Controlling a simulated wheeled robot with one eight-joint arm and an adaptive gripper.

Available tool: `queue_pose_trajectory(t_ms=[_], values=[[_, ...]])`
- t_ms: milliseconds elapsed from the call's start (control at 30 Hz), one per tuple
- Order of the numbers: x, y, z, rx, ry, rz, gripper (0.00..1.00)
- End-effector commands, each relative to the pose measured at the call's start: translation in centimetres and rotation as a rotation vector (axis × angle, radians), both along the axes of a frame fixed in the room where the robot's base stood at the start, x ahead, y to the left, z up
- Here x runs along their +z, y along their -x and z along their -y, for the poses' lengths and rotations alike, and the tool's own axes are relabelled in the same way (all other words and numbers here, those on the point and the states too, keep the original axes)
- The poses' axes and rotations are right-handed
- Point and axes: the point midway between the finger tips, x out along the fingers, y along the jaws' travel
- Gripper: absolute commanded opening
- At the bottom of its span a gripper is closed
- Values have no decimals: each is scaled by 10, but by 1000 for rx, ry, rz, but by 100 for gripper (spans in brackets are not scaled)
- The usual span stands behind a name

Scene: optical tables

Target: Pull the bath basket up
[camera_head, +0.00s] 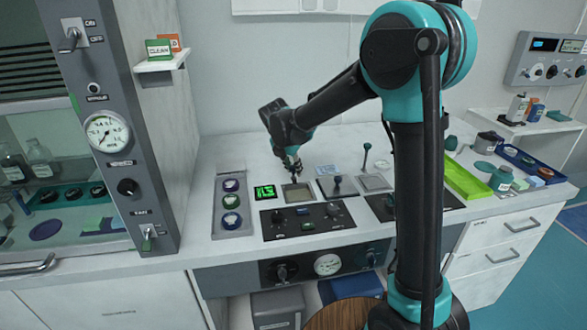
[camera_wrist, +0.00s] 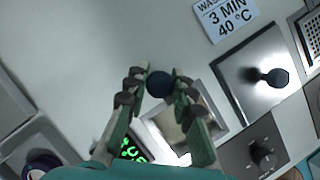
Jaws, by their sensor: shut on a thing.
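The bath (camera_head: 297,193) is a square metal-rimmed opening in the white bench top. In the wrist view its pale rim and metallic inside (camera_wrist: 200,117) lie beyond and below my fingers. My gripper (camera_head: 292,168) is above the bath in the head view, pointing down. In the wrist view my gripper (camera_wrist: 153,76) is shut on a dark round knob (camera_wrist: 159,84), the basket handle's top, held between the fingertips. The basket body is mostly hidden by the fingers and knob, so its height in the bath cannot be told.
A green lit display (camera_head: 265,192) is left of the bath. A metal plate with a dark knob (camera_head: 338,186) is to its right. A control panel (camera_head: 308,219) lies in front. A sign reading 3 MIN 40 °C (camera_wrist: 226,15) lies behind. Air above the bath is clear.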

Motion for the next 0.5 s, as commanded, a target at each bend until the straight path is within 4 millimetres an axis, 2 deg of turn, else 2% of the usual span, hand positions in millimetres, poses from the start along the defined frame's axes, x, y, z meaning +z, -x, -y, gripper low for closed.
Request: queue_pose_trajectory(t_ms=[267,500], values=[[4,0,0,0,0,0,0],[43,0,0,0,0,0,0]])
